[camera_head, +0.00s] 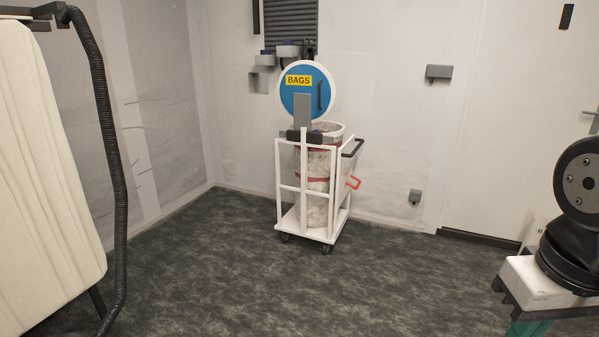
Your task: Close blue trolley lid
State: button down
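The trolley (286,209) is a white wheeled frame standing near the back wall, a little right of the room's corner. Its round blue lid (293,100) has a white rim, a yellow "BAGS" label (299,80) and a dark handle (320,95). The lid stands upright above the trolley, raised open. Under it a pale bag (318,195) with red bands hangs in the frame, its top opening partly visible. A grey plate (302,110) stands in front of the lid's lower part. My gripper is not in view.
A cream padded board (45,170) and a black corrugated hose (105,130) stand at the left. Dark floor (400,285) lies clear around the trolley. A door (530,120) is at the right. My arm shows at the right edge.

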aim_at(307, 94)
jog(key=u, duration=0.1)
jog(key=i, duration=3.65)
jog(key=z, duration=0.25)
